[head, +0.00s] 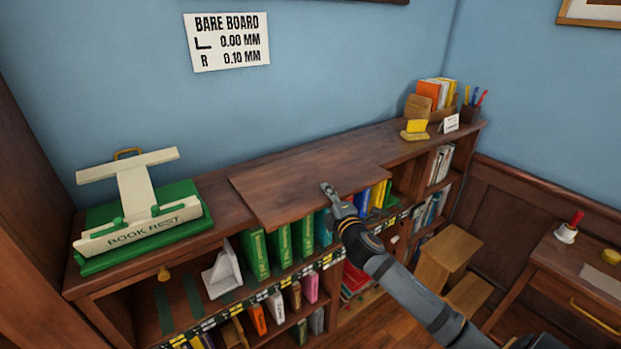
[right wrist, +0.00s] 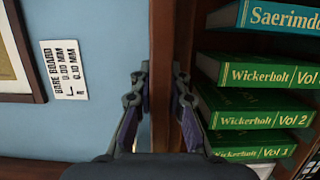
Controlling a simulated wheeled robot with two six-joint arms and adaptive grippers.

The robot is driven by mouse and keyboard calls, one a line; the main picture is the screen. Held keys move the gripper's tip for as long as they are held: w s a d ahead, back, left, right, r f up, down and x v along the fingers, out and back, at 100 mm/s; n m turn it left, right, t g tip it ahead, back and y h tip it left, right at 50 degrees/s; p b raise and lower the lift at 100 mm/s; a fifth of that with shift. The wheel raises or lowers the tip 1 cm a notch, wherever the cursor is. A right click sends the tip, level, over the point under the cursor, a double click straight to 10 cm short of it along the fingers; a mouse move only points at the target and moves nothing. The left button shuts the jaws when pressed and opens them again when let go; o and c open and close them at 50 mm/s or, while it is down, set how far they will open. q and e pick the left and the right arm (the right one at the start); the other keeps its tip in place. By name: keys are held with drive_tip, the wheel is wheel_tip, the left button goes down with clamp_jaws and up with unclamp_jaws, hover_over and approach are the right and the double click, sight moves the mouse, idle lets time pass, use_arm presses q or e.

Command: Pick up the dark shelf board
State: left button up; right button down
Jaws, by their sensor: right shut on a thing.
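The dark shelf board (head: 290,185) is a flat brown plank at the top of the bookcase in the head view, its front edge jutting past the bookcase front. I cannot tell whether it rests fully on the top. My right gripper (head: 330,192) is shut on the board's front edge, near its right part. In the right wrist view the board (right wrist: 162,60) shows edge-on as a brown strip between the two fingers of the gripper (right wrist: 161,100). My left gripper is not in view.
A green and cream book rest (head: 140,215) stands left of the board on the bookcase (head: 420,150). Green books (head: 254,254) and a white bookend (head: 222,275) stand below. A wooden step stool (head: 448,258) stands right.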

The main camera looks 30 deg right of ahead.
wheel_tip(320, 180, up, 10)
drive_tip(key=shift+w+r, duration=0.1)
idle(0.5)
